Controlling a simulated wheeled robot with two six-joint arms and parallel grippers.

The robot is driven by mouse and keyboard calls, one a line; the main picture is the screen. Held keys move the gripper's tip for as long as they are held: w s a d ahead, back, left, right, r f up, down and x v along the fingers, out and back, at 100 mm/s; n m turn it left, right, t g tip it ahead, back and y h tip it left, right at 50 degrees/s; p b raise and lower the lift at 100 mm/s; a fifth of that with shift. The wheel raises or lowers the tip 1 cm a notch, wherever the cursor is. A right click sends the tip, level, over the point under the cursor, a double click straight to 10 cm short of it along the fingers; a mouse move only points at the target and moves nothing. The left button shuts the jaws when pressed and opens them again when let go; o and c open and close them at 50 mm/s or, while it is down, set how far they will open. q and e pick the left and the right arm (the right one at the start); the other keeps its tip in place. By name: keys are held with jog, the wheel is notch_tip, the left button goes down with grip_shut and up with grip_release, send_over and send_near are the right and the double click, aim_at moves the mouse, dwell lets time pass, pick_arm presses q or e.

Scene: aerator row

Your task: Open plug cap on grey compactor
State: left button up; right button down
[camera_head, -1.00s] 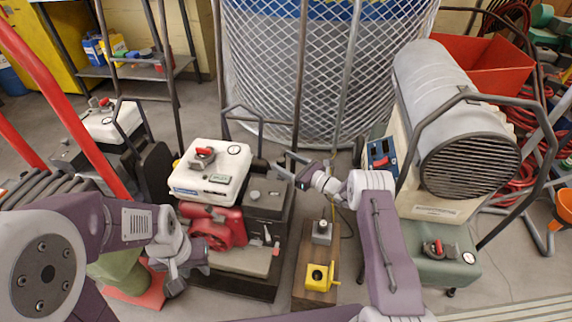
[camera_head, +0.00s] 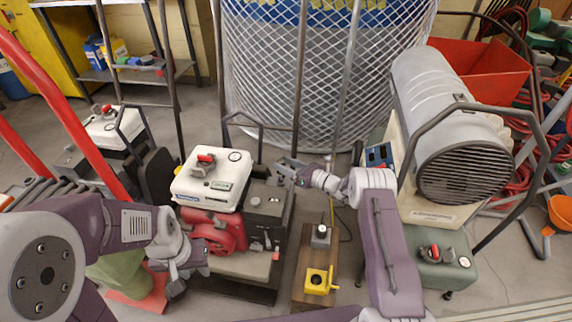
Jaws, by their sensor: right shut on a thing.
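The machine in the middle has a white tank (camera_head: 211,184) with a red cap (camera_head: 204,162), a red engine part (camera_head: 222,234) and a dark grey housing (camera_head: 265,206). I take it for the compactor. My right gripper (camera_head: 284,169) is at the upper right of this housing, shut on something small. The held piece is mostly hidden by the fingers, so I cannot tell if it is the plug cap. My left gripper (camera_head: 177,287) hangs low at the machine's left front, apart from the right one. Its finger opening does not show clearly.
A wooden board (camera_head: 328,268) with a grey block and a yellow block (camera_head: 320,281) lies right of the machine. A grey cylindrical heater (camera_head: 450,120) and a green tank (camera_head: 443,265) stand further right. A caged drum (camera_head: 315,80) stands behind.

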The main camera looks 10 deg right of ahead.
jog(key=shift+w+r+m+g+h+p, duration=0.2)
jog(key=shift+r+m+g+p, duration=0.25)
jog(key=shift+m, duration=0.25)
jog(key=shift+w+r+m+g+h+p, duration=0.1)
jog(key=shift+w+r+m+g+p, duration=0.15)
jog(key=shift+r+m+g, duration=0.35)
jog(key=shift+f, duration=0.15)
jog(key=c, duration=0.7)
grip_release()
jog(key=shift+o, duration=0.2)
